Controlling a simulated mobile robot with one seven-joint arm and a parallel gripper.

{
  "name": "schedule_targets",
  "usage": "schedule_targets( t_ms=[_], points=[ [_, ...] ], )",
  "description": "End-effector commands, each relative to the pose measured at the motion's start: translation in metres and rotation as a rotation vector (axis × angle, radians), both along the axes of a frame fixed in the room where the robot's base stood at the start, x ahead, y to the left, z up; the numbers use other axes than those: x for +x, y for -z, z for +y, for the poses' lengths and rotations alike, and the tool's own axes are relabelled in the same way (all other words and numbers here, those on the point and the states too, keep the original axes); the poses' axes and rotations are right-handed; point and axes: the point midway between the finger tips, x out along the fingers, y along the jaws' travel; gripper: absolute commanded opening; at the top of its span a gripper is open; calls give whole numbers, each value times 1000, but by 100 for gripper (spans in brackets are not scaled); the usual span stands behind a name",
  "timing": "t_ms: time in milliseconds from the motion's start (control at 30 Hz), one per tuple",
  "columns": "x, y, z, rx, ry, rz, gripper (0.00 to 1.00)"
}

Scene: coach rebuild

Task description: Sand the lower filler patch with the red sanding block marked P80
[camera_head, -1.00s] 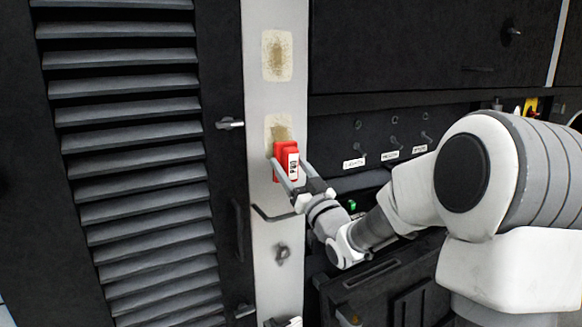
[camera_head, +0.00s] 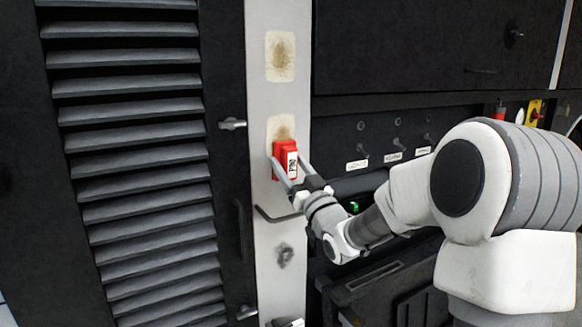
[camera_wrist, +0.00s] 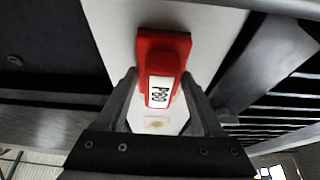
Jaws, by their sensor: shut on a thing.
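My gripper (camera_head: 287,166) is shut on the red sanding block (camera_head: 284,149), one finger on each side. Its white label reads P80 in the wrist view (camera_wrist: 160,50). The block is in front of the pale vertical panel and covers the lower part of the lower filler patch (camera_head: 281,124). The patch's tan upper part shows above the block. I cannot tell whether the block touches the panel. The upper filler patch (camera_head: 280,57), beige with a brownish middle, is uncovered higher on the same panel.
A dark louvred door (camera_head: 135,150) with latches stands left of the panel (camera_head: 290,225). Labelled switches (camera_head: 375,155) are at the right.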

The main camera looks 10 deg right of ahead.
Motion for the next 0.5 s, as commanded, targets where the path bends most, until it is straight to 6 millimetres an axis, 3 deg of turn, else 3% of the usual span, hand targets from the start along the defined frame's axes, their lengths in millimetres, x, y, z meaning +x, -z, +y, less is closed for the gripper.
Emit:
schedule_targets(
  t_ms=[267,500],
  points=[
    [2,-4,1,0,0,-3,24],
    [1,-24,1,0,0,-3,24]
  ],
)
